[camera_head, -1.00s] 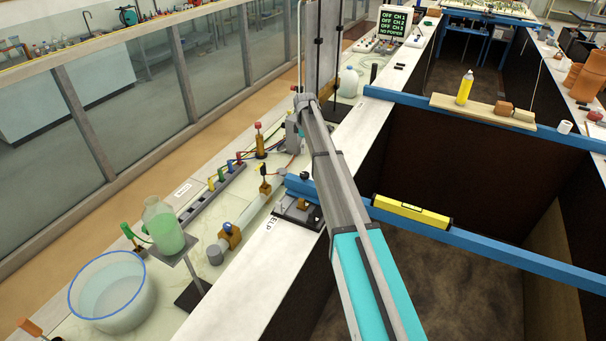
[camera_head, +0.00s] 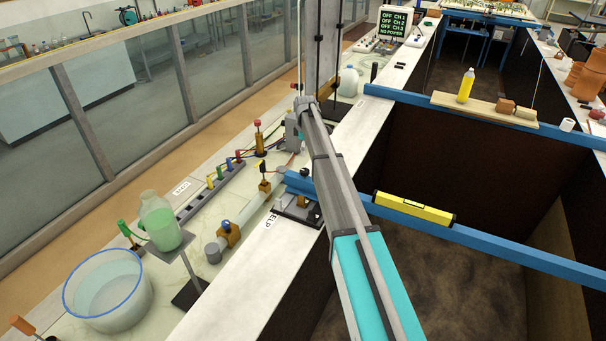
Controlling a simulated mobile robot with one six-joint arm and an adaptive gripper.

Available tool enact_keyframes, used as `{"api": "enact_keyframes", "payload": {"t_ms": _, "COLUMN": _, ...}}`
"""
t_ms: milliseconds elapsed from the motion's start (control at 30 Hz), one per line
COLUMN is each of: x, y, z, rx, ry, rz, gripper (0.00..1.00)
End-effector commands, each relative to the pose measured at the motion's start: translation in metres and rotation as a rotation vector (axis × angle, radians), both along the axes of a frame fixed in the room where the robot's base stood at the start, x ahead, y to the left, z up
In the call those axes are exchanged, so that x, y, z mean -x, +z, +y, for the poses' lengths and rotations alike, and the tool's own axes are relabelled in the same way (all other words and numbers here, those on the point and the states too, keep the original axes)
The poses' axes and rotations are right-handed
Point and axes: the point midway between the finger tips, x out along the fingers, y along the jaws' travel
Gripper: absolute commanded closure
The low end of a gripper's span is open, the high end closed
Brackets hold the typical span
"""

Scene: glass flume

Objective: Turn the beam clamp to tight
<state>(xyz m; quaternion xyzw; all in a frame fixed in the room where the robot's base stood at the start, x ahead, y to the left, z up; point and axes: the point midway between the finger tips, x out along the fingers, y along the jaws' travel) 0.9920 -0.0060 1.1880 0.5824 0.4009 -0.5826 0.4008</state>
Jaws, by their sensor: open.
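A blue beam (camera_head: 480,238) crosses the dark flume, and its left end rests at the flume's left edge. At that end is what looks like the beam clamp (camera_head: 291,207), a dark plate with metal and brass-coloured parts, partly hidden behind my arm. A small dark knob (camera_head: 304,173) shows at the beam's end; I cannot tell its turned position. My grey and teal arm reaches up across the middle of the view, passing in front of the beam. My gripper's fingers do not show; they are out of sight behind the arm or too small to make out.
A yellow level (camera_head: 413,207) lies on the beam, right of my arm. A second blue beam (camera_head: 400,98) crosses farther back, with a yellow bottle (camera_head: 466,85) on a board. On the left bench stand a clear tub (camera_head: 108,290), a green-filled bottle (camera_head: 160,225) and coloured plugs.

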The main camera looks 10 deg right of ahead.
Motion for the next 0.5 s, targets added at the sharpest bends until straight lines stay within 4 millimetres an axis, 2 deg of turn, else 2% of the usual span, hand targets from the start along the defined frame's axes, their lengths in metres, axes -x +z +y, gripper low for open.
{"api": "enact_keyframes", "payload": {"t_ms": 33, "x": 0.0, "y": -0.008, "z": 0.0, "rx": 0.0, "ry": 0.0, "rz": 0.0, "gripper": 0.08}}
{"api": "enact_keyframes", "payload": {"t_ms": 500, "x": 0.0, "y": -0.044, "z": 0.0, "rx": 0.0, "ry": 0.0, "rz": 0.0, "gripper": 0.08}}
